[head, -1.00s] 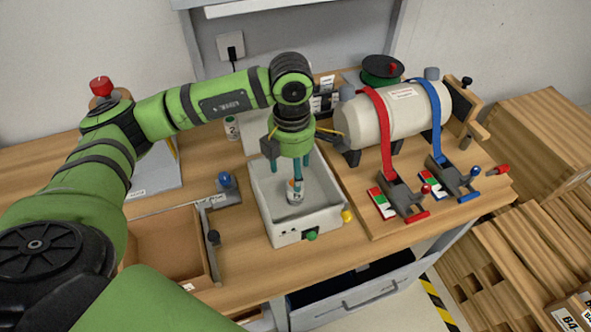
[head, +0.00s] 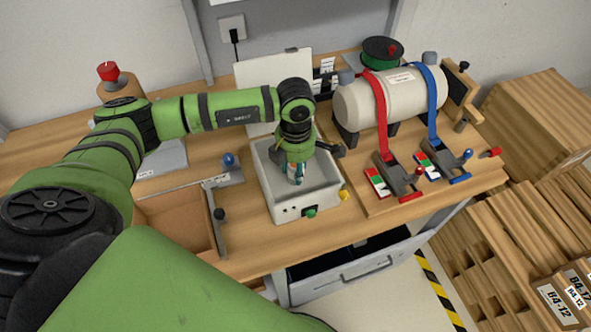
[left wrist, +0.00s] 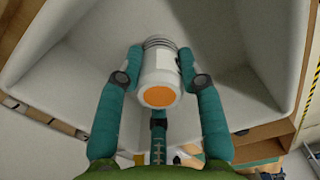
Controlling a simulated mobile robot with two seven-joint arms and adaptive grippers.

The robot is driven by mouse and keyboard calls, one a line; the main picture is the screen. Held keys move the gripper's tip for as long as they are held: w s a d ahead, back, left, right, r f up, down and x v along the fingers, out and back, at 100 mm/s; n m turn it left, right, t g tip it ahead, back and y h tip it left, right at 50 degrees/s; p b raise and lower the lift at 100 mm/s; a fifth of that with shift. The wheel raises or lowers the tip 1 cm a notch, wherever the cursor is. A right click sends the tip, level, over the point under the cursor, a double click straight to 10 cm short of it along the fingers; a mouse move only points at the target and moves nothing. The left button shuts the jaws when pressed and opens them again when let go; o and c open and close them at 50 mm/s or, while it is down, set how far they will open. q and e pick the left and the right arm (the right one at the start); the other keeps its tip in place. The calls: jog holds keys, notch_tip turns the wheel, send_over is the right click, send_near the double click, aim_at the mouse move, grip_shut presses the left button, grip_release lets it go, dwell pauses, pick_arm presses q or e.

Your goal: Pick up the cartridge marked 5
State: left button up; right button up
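My left gripper (head: 297,178) is down inside the white open tray (head: 263,173) on the wooden bench. In the left wrist view, its teal fingers (left wrist: 160,82) are closed around a white cartridge (left wrist: 160,67) with an orange end face and a grey ribbed far end. A finger touches it on each side, and a third finger is below it. No number can be read on the cartridge. The tray's pale walls (left wrist: 85,60) show behind it. I cannot tell whether the cartridge is clear of the tray floor. My right gripper is not in view.
A strapped cream cylinder (head: 408,97) with red and blue latches stands to the right. An open brown box (head: 172,220) and a blue-knobbed fixture (head: 229,172) are on the left. Wooden crates (head: 530,110) stand at far right. An open drawer (head: 360,262) juts out below the bench.

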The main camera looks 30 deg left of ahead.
pick_arm(q)
jog(key=o, duration=1.3)
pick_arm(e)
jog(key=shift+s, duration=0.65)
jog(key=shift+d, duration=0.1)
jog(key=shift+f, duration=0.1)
